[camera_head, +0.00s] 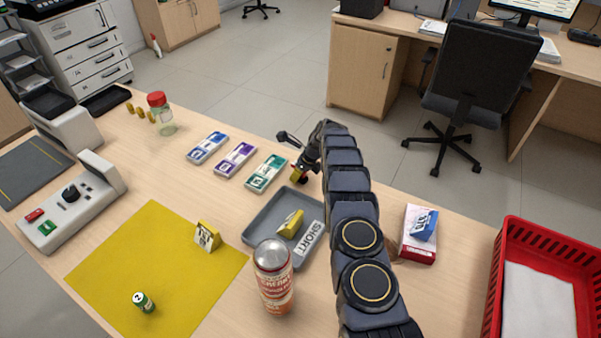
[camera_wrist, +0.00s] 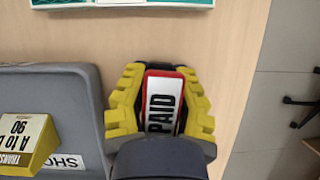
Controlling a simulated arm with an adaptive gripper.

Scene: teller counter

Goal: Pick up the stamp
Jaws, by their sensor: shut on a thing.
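My gripper (camera_head: 299,174) is at the back edge of the counter, just behind the grey tray and right of the green-labelled strip. In the wrist view my gripper's yellow fingers (camera_wrist: 160,104) are shut on the stamp, one on each side. The stamp (camera_wrist: 163,101) is red and black with a white label reading PAID. In the head view the stamp is mostly hidden by my gripper and arm, with only a little red showing. Whether it touches the counter I cannot tell.
A grey tray (camera_head: 250,224) marked SHORT holds a yellow block (camera_head: 290,224). A can (camera_head: 273,278) stands in front of it. A yellow mat (camera_head: 110,265) lies left. A red box with a blue item (camera_head: 424,224) and a red basket (camera_head: 510,232) are right.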

